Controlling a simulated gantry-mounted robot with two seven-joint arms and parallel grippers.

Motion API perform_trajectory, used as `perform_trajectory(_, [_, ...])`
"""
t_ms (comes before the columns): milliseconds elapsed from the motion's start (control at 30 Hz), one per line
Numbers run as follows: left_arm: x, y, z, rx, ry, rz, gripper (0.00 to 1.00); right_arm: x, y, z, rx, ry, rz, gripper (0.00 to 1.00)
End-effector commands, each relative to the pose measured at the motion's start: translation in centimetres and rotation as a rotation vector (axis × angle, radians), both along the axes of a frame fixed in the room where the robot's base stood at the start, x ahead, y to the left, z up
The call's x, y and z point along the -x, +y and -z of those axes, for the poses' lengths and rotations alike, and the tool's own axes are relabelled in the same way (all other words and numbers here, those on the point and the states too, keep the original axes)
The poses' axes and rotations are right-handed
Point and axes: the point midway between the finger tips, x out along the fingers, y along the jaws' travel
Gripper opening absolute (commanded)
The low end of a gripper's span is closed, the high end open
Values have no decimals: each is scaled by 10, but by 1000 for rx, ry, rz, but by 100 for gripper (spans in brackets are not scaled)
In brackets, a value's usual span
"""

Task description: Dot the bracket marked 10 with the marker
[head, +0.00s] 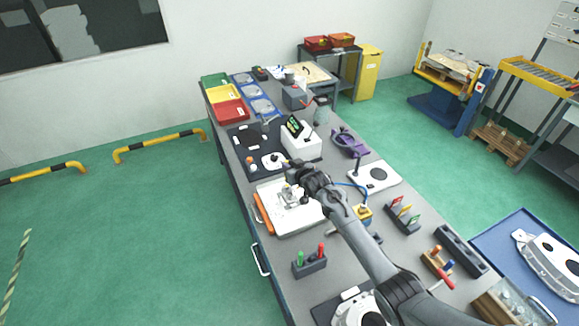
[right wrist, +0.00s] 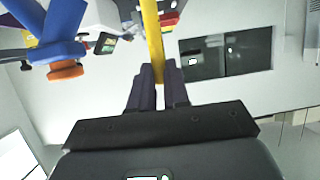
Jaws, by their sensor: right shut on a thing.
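My right gripper (head: 291,166) reaches over the far side of a white tray (head: 303,217) in the head view. It is shut on a yellow marker (right wrist: 152,42), which stands out between the two fingers in the right wrist view. A silvery metal bracket (head: 289,195) lies on the tray, just below and near the gripper, partly hidden by my wrist. No number 10 can be read on it. I cannot tell whether the marker tip touches anything; it looks clear of the bracket. My left gripper is out of view.
A marker stand (head: 311,264) with red and green markers is at the table's near left. A white box with a display (head: 301,142) stands just beyond the gripper. A white plate with a dark disc (head: 375,177) lies to the right. Red (head: 232,111) and yellow bins are at the far left.

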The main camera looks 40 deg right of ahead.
Motion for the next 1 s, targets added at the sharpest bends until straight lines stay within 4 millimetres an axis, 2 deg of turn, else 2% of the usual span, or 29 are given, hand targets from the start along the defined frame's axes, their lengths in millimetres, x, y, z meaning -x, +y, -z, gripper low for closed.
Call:
perform_trajectory(467, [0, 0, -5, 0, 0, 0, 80, 0, 0, -3, -1, 3, 0, 0])
perform_trajectory(1000, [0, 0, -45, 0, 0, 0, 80, 0, 0, -46, 0, 1, 0, 0])
